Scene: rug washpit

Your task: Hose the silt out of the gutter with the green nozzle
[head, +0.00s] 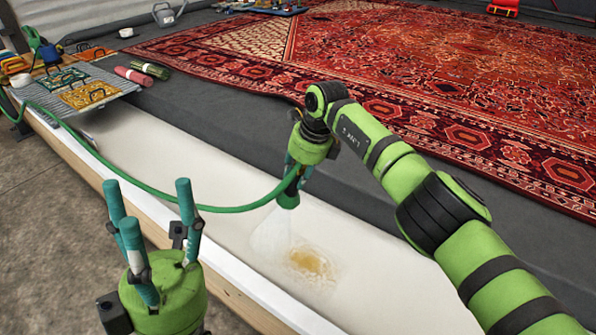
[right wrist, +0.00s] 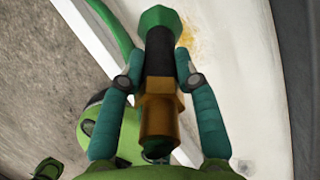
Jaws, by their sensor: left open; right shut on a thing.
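The green nozzle (head: 288,200) points down over the white gutter (head: 150,150), and a pale fan of spray (head: 270,236) comes from it. My right gripper (head: 292,180) is shut on the nozzle. In the right wrist view the nozzle's dark barrel (right wrist: 158,52) and brass part lie between the fingers. A brown silt patch (head: 312,264) lies on the gutter floor, just right of where the spray lands. Part of it shows in the right wrist view (right wrist: 188,38). My left gripper (head: 150,212) is open and empty, in front of the gutter's near edge.
The green hose (head: 150,187) runs from the nozzle along the gutter to the far left. A grey rack (head: 105,88) with sponge-like pads sits across the gutter's far end, with rolled cloths (head: 149,69) beside it. A red patterned rug (head: 400,70) covers the floor behind.

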